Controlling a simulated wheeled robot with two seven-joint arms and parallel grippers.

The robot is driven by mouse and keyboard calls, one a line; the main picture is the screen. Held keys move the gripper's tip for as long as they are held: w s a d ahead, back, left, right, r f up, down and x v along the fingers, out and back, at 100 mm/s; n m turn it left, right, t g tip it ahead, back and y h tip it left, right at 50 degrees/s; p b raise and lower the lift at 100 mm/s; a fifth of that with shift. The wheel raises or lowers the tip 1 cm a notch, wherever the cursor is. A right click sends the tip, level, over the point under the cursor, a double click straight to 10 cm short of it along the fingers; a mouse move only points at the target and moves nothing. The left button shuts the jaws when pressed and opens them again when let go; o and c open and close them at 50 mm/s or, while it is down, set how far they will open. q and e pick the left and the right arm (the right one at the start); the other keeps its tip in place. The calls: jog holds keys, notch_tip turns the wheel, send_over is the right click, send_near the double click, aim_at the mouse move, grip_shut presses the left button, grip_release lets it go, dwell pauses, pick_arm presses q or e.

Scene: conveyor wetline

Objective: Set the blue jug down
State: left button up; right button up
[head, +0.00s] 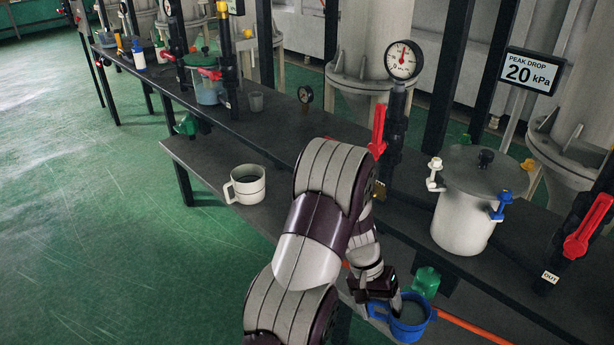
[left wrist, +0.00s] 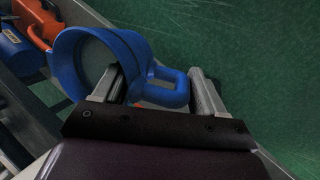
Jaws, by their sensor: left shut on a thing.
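The blue jug (head: 411,318) is at the bottom right of the head view, near the front edge of the lower shelf. It holds a greyish liquid, and it also shows in the left wrist view (left wrist: 138,52). My left gripper (left wrist: 165,88) has one finger on each side of the jug's blue handle and is shut on it. I cannot tell whether the jug's base touches the shelf. My right gripper is in neither view.
A white jug (head: 246,184) stands on the lower shelf (head: 205,158) to the left. A lidded white pot (head: 466,205) stands on the upper bench. A green fitting (head: 426,281) and an orange strip (head: 475,329) are close to the blue jug. Red-handled valves (head: 378,130) rise along the bench.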

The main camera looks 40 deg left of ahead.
pick_arm(q)
jog(key=w+r+m, duration=0.1)
jog(key=w+d+r+m, duration=0.1)
jog(key=w+d+r+g, duration=0.1)
jog(key=w, duration=0.1)
jog(key=shift+r+m, duration=0.3)
jog(key=shift+m, duration=0.1)
